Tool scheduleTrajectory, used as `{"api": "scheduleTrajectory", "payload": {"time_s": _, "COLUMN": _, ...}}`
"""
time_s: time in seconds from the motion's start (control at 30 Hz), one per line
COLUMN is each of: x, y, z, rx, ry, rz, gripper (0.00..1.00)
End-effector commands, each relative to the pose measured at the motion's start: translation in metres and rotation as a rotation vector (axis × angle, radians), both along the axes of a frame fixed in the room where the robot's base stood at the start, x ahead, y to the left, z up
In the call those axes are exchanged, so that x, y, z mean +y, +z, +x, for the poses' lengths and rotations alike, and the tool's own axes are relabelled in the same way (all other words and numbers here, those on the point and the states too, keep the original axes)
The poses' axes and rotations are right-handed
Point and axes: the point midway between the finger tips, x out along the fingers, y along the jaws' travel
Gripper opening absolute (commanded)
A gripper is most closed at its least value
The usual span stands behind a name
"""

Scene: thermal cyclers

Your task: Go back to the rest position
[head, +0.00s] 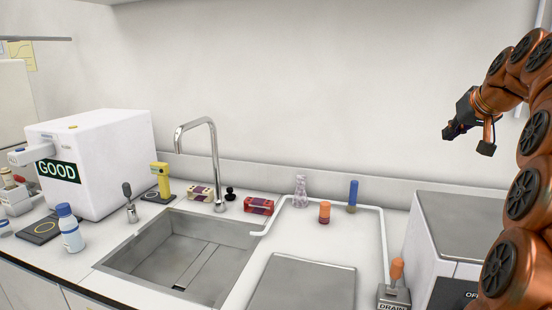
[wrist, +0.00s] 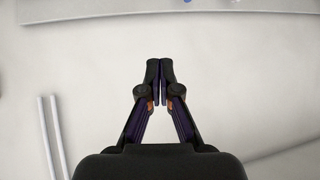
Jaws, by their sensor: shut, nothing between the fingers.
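My gripper (head: 450,131) is at the right of the head view, raised in front of the white wall and well above the counter. In the wrist view my gripper (wrist: 159,64) has its two fingers together at the tips, with nothing between them. My copper-coloured arm runs down the right edge of the head view. The gripper touches nothing.
A sink (head: 160,262) with a tall faucet (head: 213,150) is set in the counter. A white machine marked GOOD (head: 92,165) stands at left. A grey-topped white unit (head: 425,245) stands at right beside my arm. Small bottles and boxes line the back. The air around the gripper is clear.

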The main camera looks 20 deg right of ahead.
Motion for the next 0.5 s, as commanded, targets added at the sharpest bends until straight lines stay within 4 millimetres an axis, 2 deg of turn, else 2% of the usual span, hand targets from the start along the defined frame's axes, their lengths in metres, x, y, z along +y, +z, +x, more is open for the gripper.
{"api": "scheduleTrajectory", "payload": {"time_s": 0.03, "x": 0.025, "y": -0.013, "z": 0.006, "rx": 0.03, "ry": 0.03, "rz": 0.025, "gripper": 0.0}}
{"api": "scheduleTrajectory", "payload": {"time_s": 0.23, "x": 0.113, "y": -0.063, "z": 0.01, "rx": 0.155, "ry": 0.121, "rz": 0.101, "gripper": 0.0}}
{"api": "scheduleTrajectory", "payload": {"time_s": 0.37, "x": 0.167, "y": -0.096, "z": 0.0, "rx": 0.244, "ry": 0.171, "rz": 0.137, "gripper": 0.0}}
{"api": "scheduleTrajectory", "payload": {"time_s": 0.5, "x": 0.222, "y": -0.133, "z": -0.021, "rx": 0.345, "ry": 0.222, "rz": 0.166, "gripper": 0.0}}
